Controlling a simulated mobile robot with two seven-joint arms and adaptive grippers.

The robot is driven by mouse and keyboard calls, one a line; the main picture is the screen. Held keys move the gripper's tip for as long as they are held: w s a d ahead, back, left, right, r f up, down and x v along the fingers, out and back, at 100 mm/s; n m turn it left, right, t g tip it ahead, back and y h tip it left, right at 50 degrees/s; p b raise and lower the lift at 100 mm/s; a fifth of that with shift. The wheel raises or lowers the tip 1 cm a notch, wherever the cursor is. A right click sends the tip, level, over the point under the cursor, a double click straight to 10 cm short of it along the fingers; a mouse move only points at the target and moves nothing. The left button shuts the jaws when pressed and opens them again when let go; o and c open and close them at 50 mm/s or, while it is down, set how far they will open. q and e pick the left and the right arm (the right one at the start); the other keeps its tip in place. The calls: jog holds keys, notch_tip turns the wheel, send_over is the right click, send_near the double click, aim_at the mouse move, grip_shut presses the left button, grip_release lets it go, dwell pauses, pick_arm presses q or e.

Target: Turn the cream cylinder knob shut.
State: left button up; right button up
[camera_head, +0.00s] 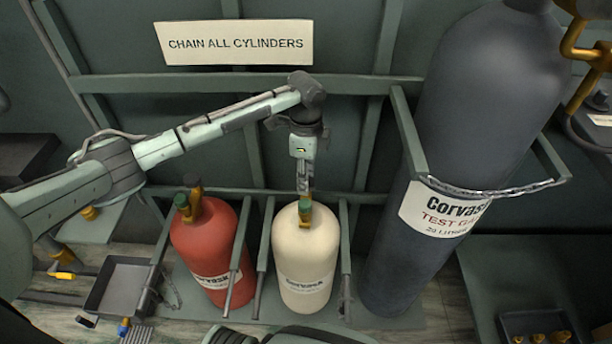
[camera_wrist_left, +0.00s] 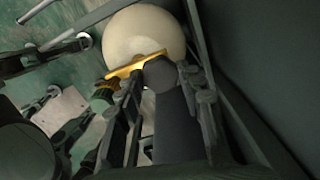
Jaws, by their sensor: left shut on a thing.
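The cream cylinder (camera_head: 305,262) stands upright in the rack between the red cylinder and the tall grey one. In the left wrist view the cream cylinder (camera_wrist_left: 145,38) shows as a pale round top with a yellow valve part (camera_wrist_left: 135,66). My right gripper is not in view.
The red cylinder (camera_head: 208,250) stands close on the left. The grey test gas cylinder (camera_head: 470,130) stands on the right, behind a chain (camera_head: 490,190). Green rack bars flank the cream cylinder. A grey tray (camera_head: 118,288) lies at lower left. A sign (camera_head: 234,43) hangs on the wall.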

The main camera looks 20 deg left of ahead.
pick_arm(q)
jog(key=shift+r, duration=0.1)
dwell(0.5)
jog(key=o, duration=1.2)
jog(key=shift+c, duration=0.2)
notch_tip(320, 180, up, 12)
